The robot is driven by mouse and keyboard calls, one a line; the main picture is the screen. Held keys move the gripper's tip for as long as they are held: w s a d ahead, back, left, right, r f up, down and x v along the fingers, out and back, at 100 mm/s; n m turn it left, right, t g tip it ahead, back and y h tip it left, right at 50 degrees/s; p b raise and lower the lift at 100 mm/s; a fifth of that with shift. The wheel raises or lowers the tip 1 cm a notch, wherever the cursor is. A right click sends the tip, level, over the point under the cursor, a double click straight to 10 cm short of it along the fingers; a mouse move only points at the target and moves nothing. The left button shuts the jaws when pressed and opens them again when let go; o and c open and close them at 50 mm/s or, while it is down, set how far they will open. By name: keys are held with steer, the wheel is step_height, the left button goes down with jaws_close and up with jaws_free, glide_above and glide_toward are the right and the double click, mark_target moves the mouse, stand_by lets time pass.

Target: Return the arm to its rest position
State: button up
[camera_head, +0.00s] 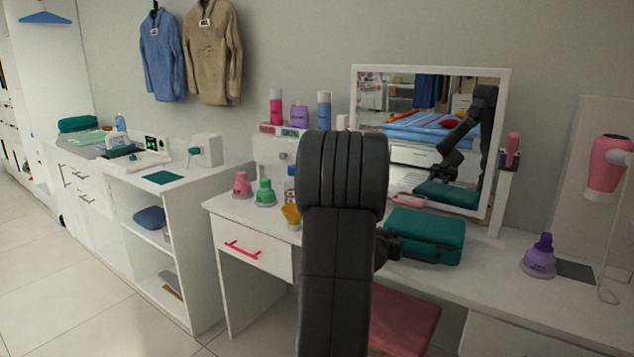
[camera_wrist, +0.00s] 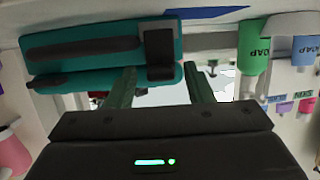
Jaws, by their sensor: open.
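My arm (camera_head: 343,210) rises through the middle of the head view and hides what is behind it. My gripper is mostly hidden there; only a dark part shows beside a teal case (camera_head: 428,232) on the white dressing table. In the wrist view my gripper (camera_wrist: 160,72) is open, its two fingers apart with nothing held between them. The teal case (camera_wrist: 85,48), with a dark strap and a dark block, lies beyond the fingertips. I cannot tell whether the fingers touch it. The mirror (camera_head: 502,100) reflects the dark arm above the case.
Pink (camera_head: 242,185) and green (camera_head: 265,192) bottles stand left of my arm on the dressing table (camera_head: 500,290). A purple bottle (camera_head: 538,257) and pink hair dryer (camera_head: 606,165) are at right. A pink stool (camera_head: 402,322) is below. Open floor (camera_head: 90,275) lies left.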

steer(key=shift+r+p, duration=0.25)
steer(key=shift+p, duration=0.3)
steer(key=p+v, duration=0.2)
steer(key=v, duration=1.1)
steer(key=b+x, duration=0.1)
steer(key=x, duration=0.3)
steer(key=b+x, duration=0.1)
steer(key=x, duration=0.4)
steer(key=b+x, duration=0.1)
steer(key=x, duration=0.3)
steer(key=shift+w+f, duration=0.1)
steer(key=shift+f, duration=0.35)
steer(key=shift+f+b, duration=0.1)
steer(key=shift+b, duration=0.5)
steer(key=shift+s+b, duration=0.2)
steer(key=shift+b, duration=0.25)
steer(key=shift+t+b, duration=0.3)
steer(key=shift+b, duration=0.5)
steer(key=t+b, duration=0.1)
steer(key=b, duration=0.7)
steer(key=s+f+t+h+b, duration=0.1)
steer(key=b, duration=0.7)
steer(key=shift+a+f+h, duration=0.1)
steer(key=shift+a+h, duration=0.2)
